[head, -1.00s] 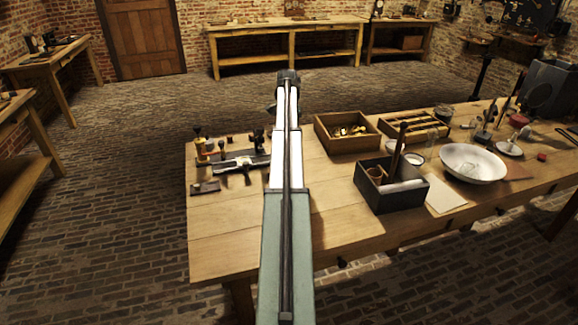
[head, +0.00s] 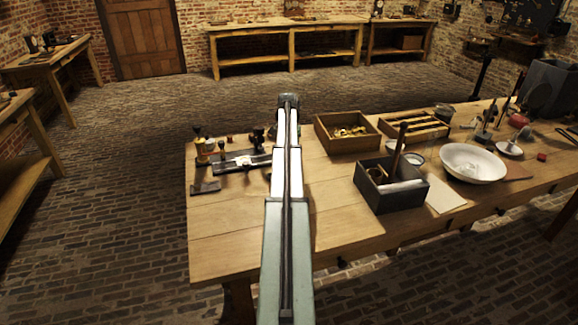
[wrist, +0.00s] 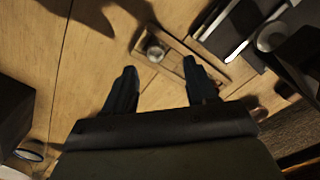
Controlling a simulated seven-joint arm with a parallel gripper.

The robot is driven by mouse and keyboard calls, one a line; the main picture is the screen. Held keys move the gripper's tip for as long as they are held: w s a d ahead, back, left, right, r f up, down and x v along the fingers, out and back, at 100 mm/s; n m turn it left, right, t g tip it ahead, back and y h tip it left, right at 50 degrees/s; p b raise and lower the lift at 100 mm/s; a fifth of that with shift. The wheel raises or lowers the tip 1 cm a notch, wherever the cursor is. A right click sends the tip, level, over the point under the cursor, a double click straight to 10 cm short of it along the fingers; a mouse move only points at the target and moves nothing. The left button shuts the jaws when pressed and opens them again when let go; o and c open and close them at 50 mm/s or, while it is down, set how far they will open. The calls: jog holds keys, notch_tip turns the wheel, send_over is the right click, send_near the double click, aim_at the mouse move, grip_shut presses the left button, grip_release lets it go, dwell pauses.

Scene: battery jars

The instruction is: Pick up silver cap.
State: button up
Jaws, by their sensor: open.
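In the wrist view a small round silvery piece (wrist: 155,50), which looks like the silver cap, sits at one end of a narrow wooden tray (wrist: 178,57) on the table. My gripper (wrist: 156,66) is open. Its two dark fingers are spread, and the round piece shows just beyond the fingertips, between their lines. Nothing is held, and I cannot tell the height above the piece. In the head view my own arm hides the gripper, and I cannot make out the cap there.
A dark instrument (head: 240,163) stands left of my arm on the wooden table (head: 225,220). Right of it are a wooden box (head: 345,145), a dark box (head: 392,200) and a white bowl (head: 472,163). The wrist view shows a dark block (wrist: 12,112) at left and dark equipment at upper right.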

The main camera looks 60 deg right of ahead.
jog(key=shift+s+f, duration=0.15)
jog(key=shift+f, duration=1.15)
jog(key=shift+s+f, duration=0.15)
jog(key=shift+f, duration=1.1)
jog(key=shift+c, duration=0.2)
grip_shut()
